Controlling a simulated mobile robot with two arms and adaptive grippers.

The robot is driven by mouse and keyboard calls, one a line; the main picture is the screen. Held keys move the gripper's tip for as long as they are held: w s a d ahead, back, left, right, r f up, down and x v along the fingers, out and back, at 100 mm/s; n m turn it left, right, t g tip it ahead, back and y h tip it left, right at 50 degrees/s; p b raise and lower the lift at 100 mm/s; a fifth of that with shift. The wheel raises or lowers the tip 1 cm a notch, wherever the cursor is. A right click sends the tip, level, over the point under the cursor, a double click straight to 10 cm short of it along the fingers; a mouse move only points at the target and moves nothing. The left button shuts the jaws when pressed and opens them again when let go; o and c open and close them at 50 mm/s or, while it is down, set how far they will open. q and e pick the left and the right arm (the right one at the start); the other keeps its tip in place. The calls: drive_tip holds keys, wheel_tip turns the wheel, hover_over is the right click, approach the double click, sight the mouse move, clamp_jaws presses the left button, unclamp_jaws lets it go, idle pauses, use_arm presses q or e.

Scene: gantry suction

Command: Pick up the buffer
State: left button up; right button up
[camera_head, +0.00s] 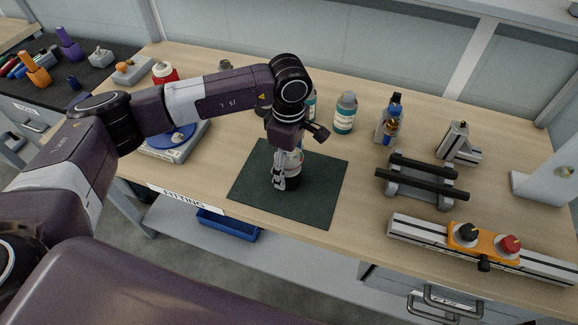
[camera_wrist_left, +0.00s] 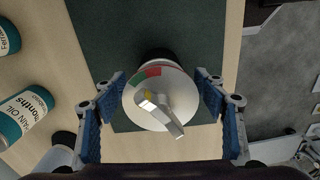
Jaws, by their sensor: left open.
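The item between my left gripper's fingers, which I take to be the buffer (camera_wrist_left: 152,112), has a round white top with a red and green arc, a silver lever and a dark lower part. In the head view it stands on the dark green mat (camera_head: 325,192), partly hidden by the gripper. My left gripper (camera_head: 286,176) points down over it. In the left wrist view, the open blue-padded fingers (camera_wrist_left: 160,84) stand on both sides of the white top, with a small gap showing at the right. My right gripper is not in view.
Bottles (camera_head: 345,113) stand behind the mat, and a bottle pair (camera_head: 389,125) is further right. A black-barred stand (camera_head: 421,180) and a rail with an orange block (camera_head: 483,241) are at the right. A scale (camera_head: 176,148) is left. The mat's right part is clear.

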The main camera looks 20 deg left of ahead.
use_arm(q)
drive_tip(key=shift+f, duration=1.2)
drive_tip(key=c, duration=1.7)
drive_tip(key=shift+r, duration=0.1)
clamp_jaws()
drive_tip(key=shift+r, duration=0.1)
